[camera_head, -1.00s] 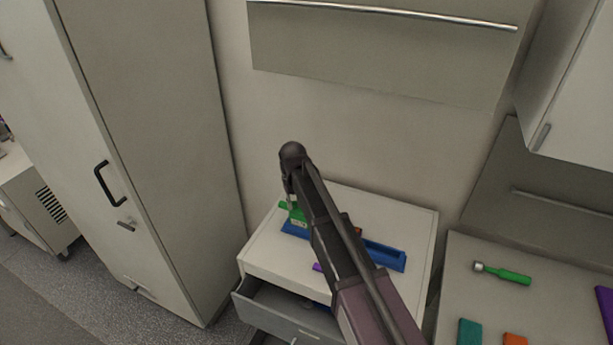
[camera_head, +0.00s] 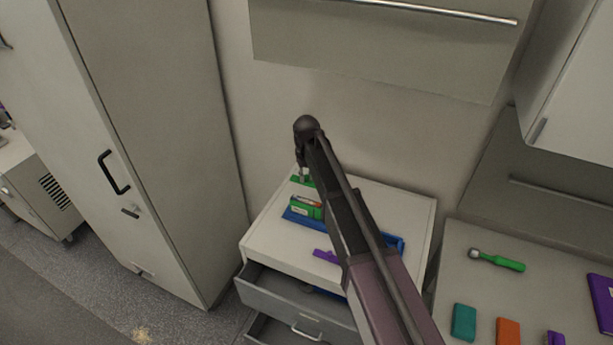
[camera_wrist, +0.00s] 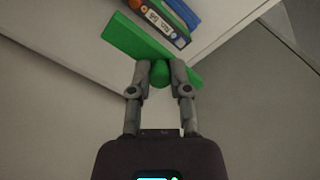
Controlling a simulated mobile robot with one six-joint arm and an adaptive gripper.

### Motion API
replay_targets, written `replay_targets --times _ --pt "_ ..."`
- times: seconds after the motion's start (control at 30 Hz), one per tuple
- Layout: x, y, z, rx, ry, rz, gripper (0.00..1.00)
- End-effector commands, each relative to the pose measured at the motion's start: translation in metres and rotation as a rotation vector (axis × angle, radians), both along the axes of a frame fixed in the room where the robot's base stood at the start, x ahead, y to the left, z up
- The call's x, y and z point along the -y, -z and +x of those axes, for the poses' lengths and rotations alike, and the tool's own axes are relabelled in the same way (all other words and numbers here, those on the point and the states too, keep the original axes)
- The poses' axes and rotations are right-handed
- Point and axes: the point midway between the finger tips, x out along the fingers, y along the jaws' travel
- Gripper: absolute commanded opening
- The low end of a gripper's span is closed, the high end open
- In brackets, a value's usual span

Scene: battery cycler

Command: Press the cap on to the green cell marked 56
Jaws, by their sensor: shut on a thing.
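My gripper (camera_head: 303,172) is shut on the round knob of a green cap (camera_wrist: 138,40), a flat bar. In the head view the cap (camera_head: 302,181) is at the gripper's tip, just above and behind the green cell (camera_head: 308,209) in the picture, and looks apart from it. The cell has a pale label, too small to read, and sits at the left end of a blue tray (camera_head: 287,217). In the wrist view the cap partly covers a labelled cell with orange and dark parts (camera_wrist: 182,42); a green strip shows beyond it.
The tray stands on a white cabinet top (camera_head: 275,246) with a purple piece (camera_head: 325,256) in front. An open drawer (camera_head: 285,291) juts out below. A tall cabinet (camera_head: 155,130) stands left. A green-handled tool (camera_head: 497,260) lies on the right bench. My arm hides the tray's middle.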

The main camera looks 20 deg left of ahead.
Motion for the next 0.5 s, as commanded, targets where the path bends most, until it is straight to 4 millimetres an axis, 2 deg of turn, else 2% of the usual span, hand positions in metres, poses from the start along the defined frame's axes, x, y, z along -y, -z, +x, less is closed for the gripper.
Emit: replay_targets --times 0.5 --pt "0.0 0.035 0.0 0.0 0.001 0.0 0.0"
